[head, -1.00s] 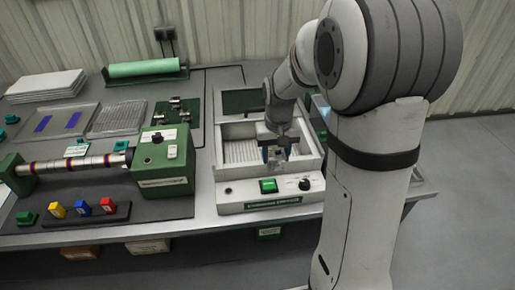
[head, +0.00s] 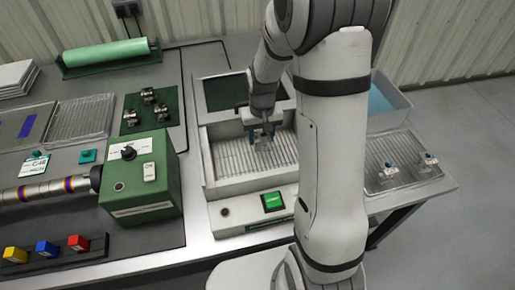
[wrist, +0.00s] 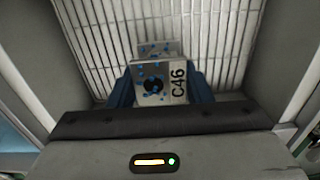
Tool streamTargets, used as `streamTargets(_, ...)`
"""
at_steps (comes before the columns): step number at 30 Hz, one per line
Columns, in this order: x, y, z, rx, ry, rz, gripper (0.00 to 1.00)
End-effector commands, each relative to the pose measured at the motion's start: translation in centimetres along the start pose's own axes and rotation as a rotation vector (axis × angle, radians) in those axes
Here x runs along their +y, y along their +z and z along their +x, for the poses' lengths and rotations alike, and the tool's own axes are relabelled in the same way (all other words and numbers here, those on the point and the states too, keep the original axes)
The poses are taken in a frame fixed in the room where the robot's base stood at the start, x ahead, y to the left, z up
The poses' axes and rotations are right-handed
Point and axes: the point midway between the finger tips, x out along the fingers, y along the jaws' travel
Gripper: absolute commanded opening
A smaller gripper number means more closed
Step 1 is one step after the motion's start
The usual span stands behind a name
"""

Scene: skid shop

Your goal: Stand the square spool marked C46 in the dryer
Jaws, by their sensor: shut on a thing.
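The square spool marked C46 (wrist: 148,80) is pale with a dark centre hole and blue droplets. It sits between the blue fingers of my gripper (wrist: 161,92), which is shut on it. The label C46 faces the wrist camera on the right side. In the head view my gripper (head: 262,138) is inside the open dryer (head: 208,168), over the back middle of its slatted rack (head: 240,160). The spool is mostly hidden there by the fingers. I cannot tell whether it touches the rack.
The dryer's front panel has a lit green button (head: 272,201). A bin of blue liquid (head: 385,103) and a wire tray (head: 402,178) with two small parts stand to the right. A green machine (head: 145,180) stands left. The rack around my gripper looks clear.

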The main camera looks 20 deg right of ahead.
Motion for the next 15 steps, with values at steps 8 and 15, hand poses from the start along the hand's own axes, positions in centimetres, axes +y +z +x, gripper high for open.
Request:
streamTargets(8, -0.6, 0.0, 2.7, -0.001, 0.000, -0.013, 0.17)
streamTargets(15, -0.7, 0.0, 5.7, -0.001, 0.000, -0.016, 0.17)
